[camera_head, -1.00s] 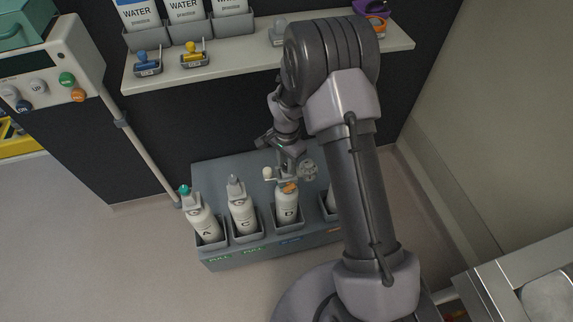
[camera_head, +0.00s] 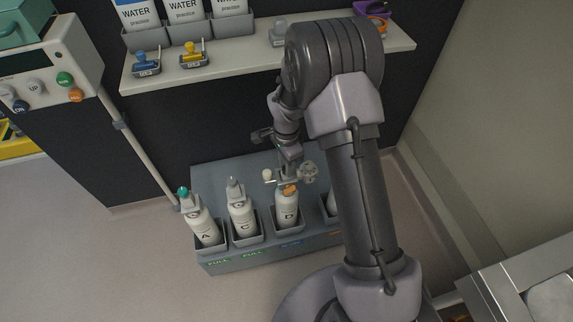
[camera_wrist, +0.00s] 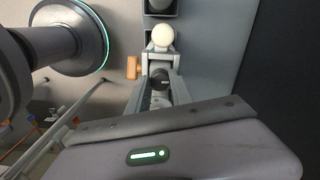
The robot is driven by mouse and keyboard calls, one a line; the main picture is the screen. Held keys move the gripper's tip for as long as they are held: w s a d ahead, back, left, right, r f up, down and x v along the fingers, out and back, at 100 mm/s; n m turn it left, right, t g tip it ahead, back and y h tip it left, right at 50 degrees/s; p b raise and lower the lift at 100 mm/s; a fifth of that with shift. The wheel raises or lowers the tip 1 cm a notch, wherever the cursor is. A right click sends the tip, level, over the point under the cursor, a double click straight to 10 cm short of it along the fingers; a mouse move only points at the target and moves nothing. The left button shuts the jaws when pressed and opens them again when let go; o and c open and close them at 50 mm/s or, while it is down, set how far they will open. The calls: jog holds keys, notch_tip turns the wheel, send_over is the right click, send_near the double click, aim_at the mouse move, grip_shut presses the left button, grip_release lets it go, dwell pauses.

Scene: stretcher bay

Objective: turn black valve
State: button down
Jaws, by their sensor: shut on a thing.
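The black valve (camera_wrist: 161,76) is a small dark knob between my fingertips in the wrist view. My gripper (camera_wrist: 160,88) is shut on it; the fingers hide part of it. In the head view my gripper (camera_head: 292,168) comes down from above onto the top of bottle D (camera_head: 287,208), a white bottle upright in a grey holder. The valve itself is hidden there. An orange knob (camera_wrist: 133,67) and a cream ball (camera_wrist: 162,37) sit close beside the fingertips in the wrist view.
Bottle A (camera_head: 204,222) and bottle C (camera_head: 241,214) stand left of D in the grey rack (camera_head: 226,262); another bottle to the right is partly behind my arm. The floor at left is clear.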

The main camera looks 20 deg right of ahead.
jog(key=c, duration=1.1)
grip_release()
jog(key=shift+c, duration=0.2)
jog(key=shift+r, duration=0.1)
notch_tip(320, 180, up, 17)
jog(key=p, duration=0.6)
jog(key=shift+p, duration=0.3)
jog(key=shift+r, duration=0.1)
